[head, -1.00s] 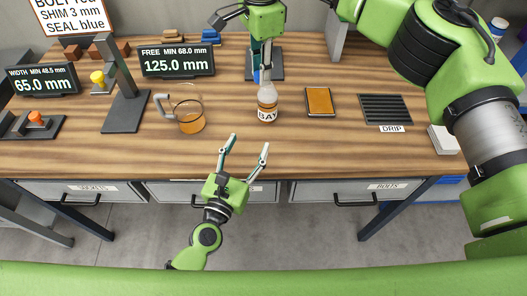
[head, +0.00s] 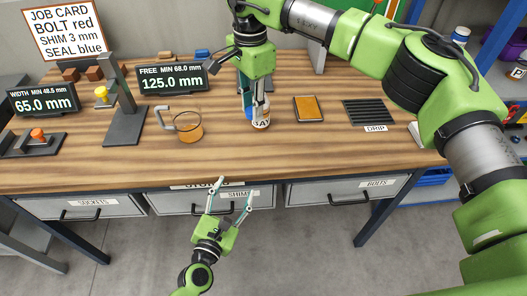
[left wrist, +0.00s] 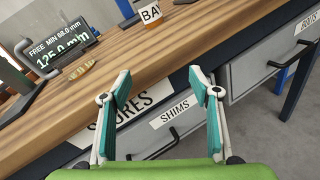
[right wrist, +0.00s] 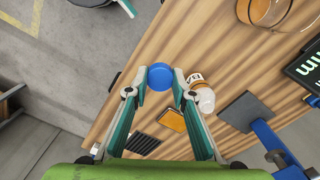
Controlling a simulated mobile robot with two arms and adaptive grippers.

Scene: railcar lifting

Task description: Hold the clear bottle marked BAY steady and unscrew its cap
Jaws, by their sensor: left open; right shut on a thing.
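The clear bottle (head: 261,122), with orange contents and a white BAY label, stands upright on the workbench. It also shows at the top of the left wrist view (left wrist: 152,15) and beside the right fingers in the right wrist view (right wrist: 204,100). My right gripper (head: 254,102) is close above and beside the bottle, hiding its top in the head view. In the right wrist view its fingers are shut on a round blue cap (right wrist: 160,76), which appears apart from the bottle. My left gripper (head: 235,187) is open and empty, in front of the bench edge.
A glass jug (head: 188,128) stands left of the bottle. An orange pad (head: 308,109) and a DRIP grate (head: 369,112) lie to its right. Gauge stands and displays (head: 172,77) fill the left and back. The bench (head: 330,160) is clear in front of the bottle.

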